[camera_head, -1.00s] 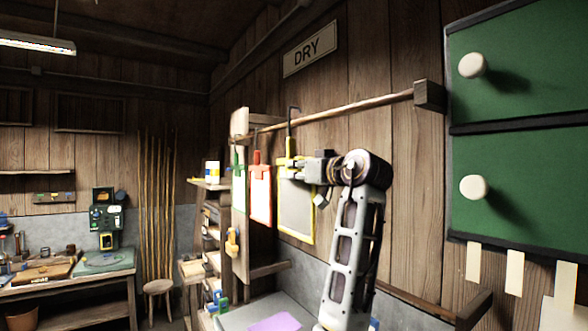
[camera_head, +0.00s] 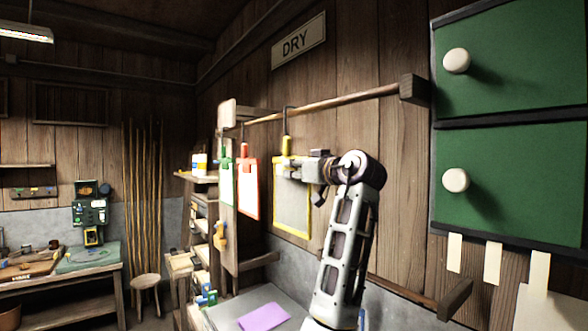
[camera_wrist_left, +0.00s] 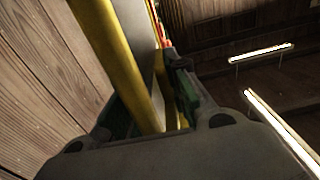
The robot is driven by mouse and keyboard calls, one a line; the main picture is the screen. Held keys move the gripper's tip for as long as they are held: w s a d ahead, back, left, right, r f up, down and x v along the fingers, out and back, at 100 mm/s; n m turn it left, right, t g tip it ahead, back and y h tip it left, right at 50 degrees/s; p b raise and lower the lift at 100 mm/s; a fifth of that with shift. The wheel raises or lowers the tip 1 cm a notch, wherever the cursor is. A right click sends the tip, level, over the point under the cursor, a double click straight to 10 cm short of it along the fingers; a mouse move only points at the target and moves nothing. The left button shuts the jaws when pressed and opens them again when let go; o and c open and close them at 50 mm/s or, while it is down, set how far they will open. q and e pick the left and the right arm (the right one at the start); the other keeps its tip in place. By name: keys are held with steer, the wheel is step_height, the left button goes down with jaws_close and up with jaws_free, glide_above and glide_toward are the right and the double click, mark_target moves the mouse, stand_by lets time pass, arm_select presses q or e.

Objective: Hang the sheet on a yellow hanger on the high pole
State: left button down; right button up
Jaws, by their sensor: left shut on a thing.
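The yellow hanger (camera_head: 286,146) has a dark hook on top and a grey sheet (camera_head: 291,208) with a yellow border below it. My left gripper (camera_head: 304,168) is shut on the yellow hanger from the right side. The yellow hanger (camera_wrist_left: 112,55) also shows close up between the fingers (camera_wrist_left: 158,115) in the left wrist view. The hook's top appears level with the high pole (camera_head: 330,103); I cannot tell whether it is around the pole or in front of it. My right gripper is not in view.
A green hanger with a pale sheet (camera_head: 227,185) and a red hanger with a pale sheet (camera_head: 248,190) hang left of mine. A wooden shelf (camera_head: 197,177) stands further left. Green panels with white knobs (camera_head: 505,185) fill the right. A grey worktop (camera_head: 228,317) lies below.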

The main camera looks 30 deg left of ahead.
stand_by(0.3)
arm_select(q)
steer(key=c, duration=1.3)
jaws_free()
steer(key=shift+f, duration=0.1)
steer(key=shift+d, duration=0.1)
steer(key=v, duration=0.7)
steer(key=shift+d, duration=0.15)
steer(key=shift+s, duration=0.1)
